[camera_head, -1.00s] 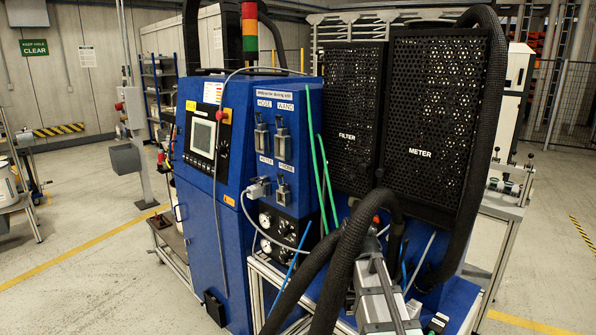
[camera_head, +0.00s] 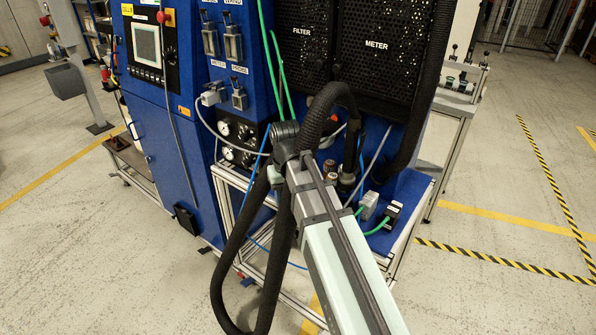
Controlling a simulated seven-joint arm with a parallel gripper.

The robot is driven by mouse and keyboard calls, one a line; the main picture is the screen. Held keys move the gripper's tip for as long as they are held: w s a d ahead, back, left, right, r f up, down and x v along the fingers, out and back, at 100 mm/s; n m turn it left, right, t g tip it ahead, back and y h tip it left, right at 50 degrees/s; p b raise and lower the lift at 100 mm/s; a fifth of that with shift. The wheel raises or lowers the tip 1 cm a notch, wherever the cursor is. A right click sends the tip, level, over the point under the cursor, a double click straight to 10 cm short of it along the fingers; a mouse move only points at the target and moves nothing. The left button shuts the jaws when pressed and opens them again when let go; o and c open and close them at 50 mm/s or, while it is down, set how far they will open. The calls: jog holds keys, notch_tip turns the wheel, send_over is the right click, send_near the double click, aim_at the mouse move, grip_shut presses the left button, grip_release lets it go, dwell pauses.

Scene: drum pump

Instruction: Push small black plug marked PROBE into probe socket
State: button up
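The blue cabinet's panel carries a socket labelled PROBE (camera_head: 239,97), at the lower right of several sockets. It looks empty. A grey plug (camera_head: 213,94) with a grey cable sits at the METER socket beside it. A small black block with a white label (camera_head: 393,213) lies on the blue ledge at the right, with a green cable; it looks like the black plug, but its lettering is too small to read. I cannot make out my gripper's fingers.
A grey block (camera_head: 369,204) with a green cable lies left of the black one. Thick black hoses (camera_head: 234,245) loop in front of the frame and around my arm. Gauges (camera_head: 236,140) sit below the sockets. A side table (camera_head: 455,100) stands at the right.

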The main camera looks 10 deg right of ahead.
jog(key=w+a+f+m, duration=0.2)
jog(key=w+a+m, duration=0.6)
jog(key=a+m, duration=0.2)
jog(key=shift+a+f+m, duration=0.2)
jog(key=shift+m, duration=0.8)
jog(key=shift+w, duration=0.1)
jog(key=w+d, duration=0.4)
jog(key=w+d+f, duration=0.1)
jog(key=w+d, duration=0.4)
jog(key=w+d+f, duration=0.1)
jog(key=w+d, duration=0.3)
jog(key=d, duration=0.1)
jog(key=shift+w+f, duration=0.25)
jog(key=shift+w, duration=0.1)
jog(key=shift+w+d+f, duration=0.1)
jog(key=shift+f, duration=0.95)
jog(key=shift+w+f, duration=0.1)
jog(key=shift+f, duration=0.9)
jog(key=shift+f, duration=0.15)
